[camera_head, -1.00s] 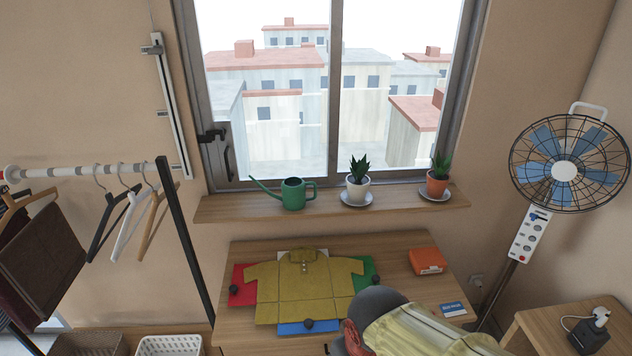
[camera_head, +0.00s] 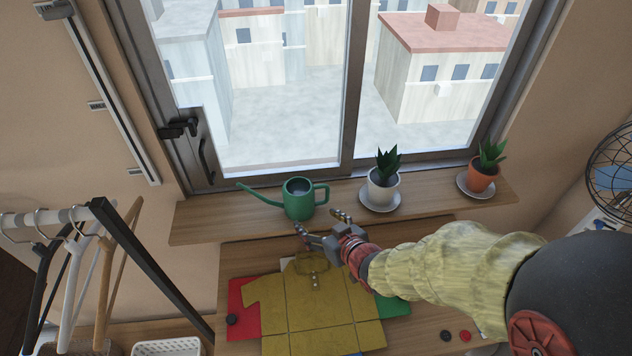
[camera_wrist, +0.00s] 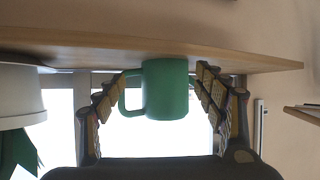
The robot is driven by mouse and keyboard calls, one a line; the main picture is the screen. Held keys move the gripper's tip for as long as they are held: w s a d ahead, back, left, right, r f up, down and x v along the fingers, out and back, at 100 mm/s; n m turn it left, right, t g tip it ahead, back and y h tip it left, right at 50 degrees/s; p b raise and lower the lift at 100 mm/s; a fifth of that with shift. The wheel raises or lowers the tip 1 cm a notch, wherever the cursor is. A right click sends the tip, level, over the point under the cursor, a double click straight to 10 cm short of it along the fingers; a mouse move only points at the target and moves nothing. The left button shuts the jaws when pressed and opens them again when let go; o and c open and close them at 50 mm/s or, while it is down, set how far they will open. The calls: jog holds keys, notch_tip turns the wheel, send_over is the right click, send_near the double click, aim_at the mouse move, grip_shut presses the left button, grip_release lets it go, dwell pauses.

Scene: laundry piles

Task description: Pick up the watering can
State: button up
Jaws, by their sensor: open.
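The green watering can (camera_head: 299,203) stands upright on the wooden window sill shelf (camera_head: 215,218). Its spout points left and its handle is on the right in the head view. My gripper (camera_head: 319,221) is in front of it, a little toward the handle side, with its fingers spread and empty. The wrist view is upside down; there the can (camera_wrist: 168,92) appears between the two fingers of my gripper (camera_wrist: 161,75), with the handle on the left. I cannot tell whether any finger touches the can.
A white potted plant (camera_head: 382,190) stands on a saucer close to the can's right, and an orange potted plant (camera_head: 482,175) farther right. Below the shelf, a yellow shirt (camera_head: 325,315) lies on a table. A clothes rack (camera_head: 150,265) stands at the left.

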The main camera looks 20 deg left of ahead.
aim_at(301, 203)
jog(key=shift+a+r+y, duration=0.25)
jog(key=shift+a+r, duration=0.05)
jog(key=shift+r, duration=0.25)
jog(key=shift+a+r+y, duration=0.25)
jog(key=shift+r, duration=0.3)
jog(key=shift+w+a, duration=0.1)
jog(key=shift+a, duration=0.15)
jog(key=b+x, duration=0.1)
jog(key=x, duration=0.6)
jog(key=shift+w+r, duration=0.1)
jog(key=shift+w, duration=0.1)
jog(key=c, duration=0.3)
jog(key=c, duration=0.8)
jog(key=shift+r+t, duration=0.2)
jog(key=shift+t, duration=0.1)
